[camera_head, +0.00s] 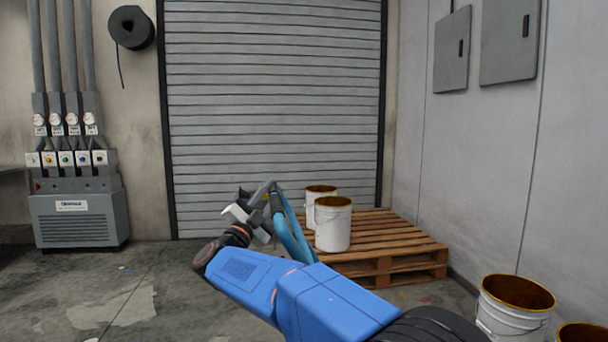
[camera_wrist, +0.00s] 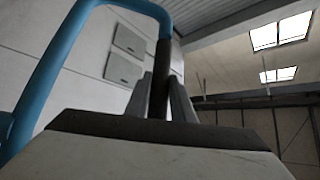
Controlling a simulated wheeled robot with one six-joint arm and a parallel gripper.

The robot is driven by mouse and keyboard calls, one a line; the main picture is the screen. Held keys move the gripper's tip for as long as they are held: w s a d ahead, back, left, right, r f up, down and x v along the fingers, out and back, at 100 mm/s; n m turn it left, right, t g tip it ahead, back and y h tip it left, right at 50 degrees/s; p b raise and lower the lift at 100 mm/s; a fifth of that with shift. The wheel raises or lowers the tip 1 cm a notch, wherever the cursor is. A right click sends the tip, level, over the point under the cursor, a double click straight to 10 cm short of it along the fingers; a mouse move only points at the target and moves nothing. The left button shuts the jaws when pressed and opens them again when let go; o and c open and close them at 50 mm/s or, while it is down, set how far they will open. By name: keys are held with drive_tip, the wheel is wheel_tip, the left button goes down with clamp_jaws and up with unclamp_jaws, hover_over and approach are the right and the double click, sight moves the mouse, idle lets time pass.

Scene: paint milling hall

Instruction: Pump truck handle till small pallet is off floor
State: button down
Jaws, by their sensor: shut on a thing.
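The truck handle (camera_head: 291,236) is a blue tube loop with a dark grip, leaning in front of the pallet's left side. My gripper (camera_head: 262,197) is shut on the handle near its upper end. In the wrist view, my gripper's fingers (camera_wrist: 162,97) close on the dark grip section, and the blue tube (camera_wrist: 48,70) curves up and left. The small wooden pallet (camera_head: 405,242) stands by the shutter and carries two white buckets (camera_head: 333,230) with brown contents. The rest of the truck is hidden behind my arm and the pallet. I cannot tell any gap under the pallet.
A grey roller shutter (camera_head: 270,110) is behind the pallet. More white buckets (camera_head: 512,310) stand on the floor at the lower right, near the right wall. A grey cabinet with valves and pipes (camera_head: 78,215) is at the left. The floor (camera_head: 130,290) at left front is clear.

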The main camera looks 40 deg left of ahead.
drive_tip(key=s+a+f, duration=0.7)
drive_tip(key=f, duration=0.2)
drive_tip(key=shift+s+a+n, duration=0.3)
drive_tip(key=shift+s+a, duration=0.05)
drive_tip(key=shift+f, duration=0.15)
drive_tip(key=c, duration=1.5)
unclamp_jaws()
drive_tip(key=shift+w, duration=0.1)
drive_tip(key=shift+c, duration=0.2)
drive_tip(key=shift+d, duration=0.1)
drive_tip(key=v, duration=1.7)
drive_tip(key=shift+s, duration=0.2)
